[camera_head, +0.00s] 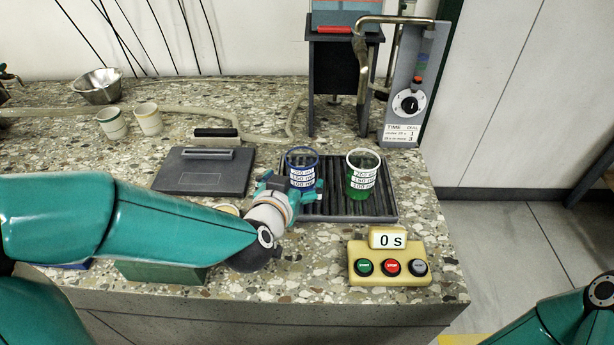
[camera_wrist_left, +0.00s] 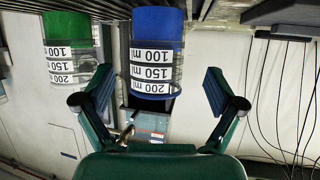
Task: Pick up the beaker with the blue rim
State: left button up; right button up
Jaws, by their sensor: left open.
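The beaker with the blue rim (camera_head: 302,163) stands upright on the dark ribbed tray (camera_head: 380,209). In the left wrist view, which looks upside down, this beaker (camera_wrist_left: 155,68) shows its white volume labels, with blue in its bottom part. My left gripper (camera_head: 287,189) is open at the beaker's near left side. In the left wrist view its two fingers (camera_wrist_left: 160,88) are spread to either side of the beaker, with gaps visible on both sides. My right gripper is out of view.
A timer box with buttons (camera_head: 391,262) is at the front right. A dark flat plate (camera_head: 205,172) lies left of the tray. Two cups (camera_head: 148,119), a metal bowl (camera_head: 98,86) and a hose are further back. The tank stand (camera_head: 333,85) rises behind the tray.

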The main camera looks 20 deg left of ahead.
aim_at(298, 182)
pick_arm(q)
jog(key=x, duration=0.2)
jog(key=b+x, duration=0.1)
jog(key=x, duration=0.2)
jog(key=shift+s+d+f, duration=0.1)
jog(key=shift+d+f, duration=0.15)
jog(key=shift+f, duration=0.1)
jog(key=shift+w+f, duration=0.1)
jog(key=shift+w, duration=0.3)
jog(key=c, duration=1.3)
jog(key=shift+c, duration=0.4)
jog(key=shift+r, duration=0.25)
